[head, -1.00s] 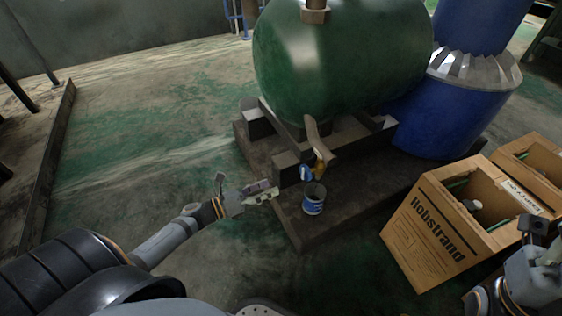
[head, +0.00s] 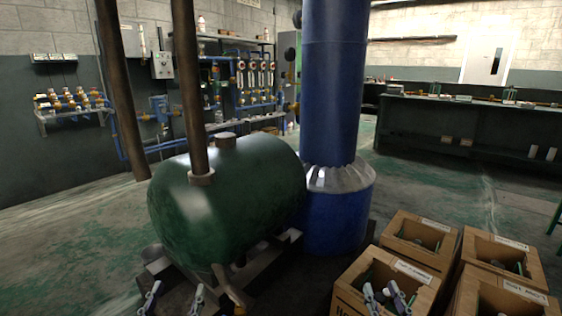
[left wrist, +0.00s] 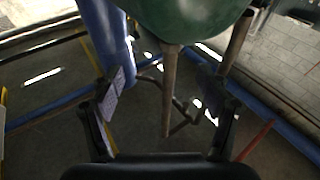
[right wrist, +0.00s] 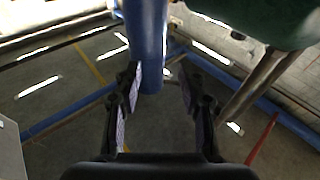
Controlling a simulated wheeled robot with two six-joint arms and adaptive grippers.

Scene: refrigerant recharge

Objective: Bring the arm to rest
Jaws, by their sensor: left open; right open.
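My left gripper (head: 173,297) is at the bottom edge of the head view, in front of the green tank (head: 228,195). Its two fingers stand apart with nothing between them. My right gripper (head: 384,296) is at the bottom edge further right, in front of the cardboard boxes in the picture, also open and empty. In the left wrist view the open fingers (left wrist: 163,95) frame a dark floor area, with green tank at the top. In the right wrist view the open fingers (right wrist: 159,88) stand on either side of a blue column's lower end. Most of both arms is out of the head view.
A blue column (head: 336,205) stands right of the tank. Several open cardboard boxes (head: 350,294) stand at the lower right. Valves and gauges (head: 255,75) line the back wall; a dark bench (head: 470,125) stands far right.

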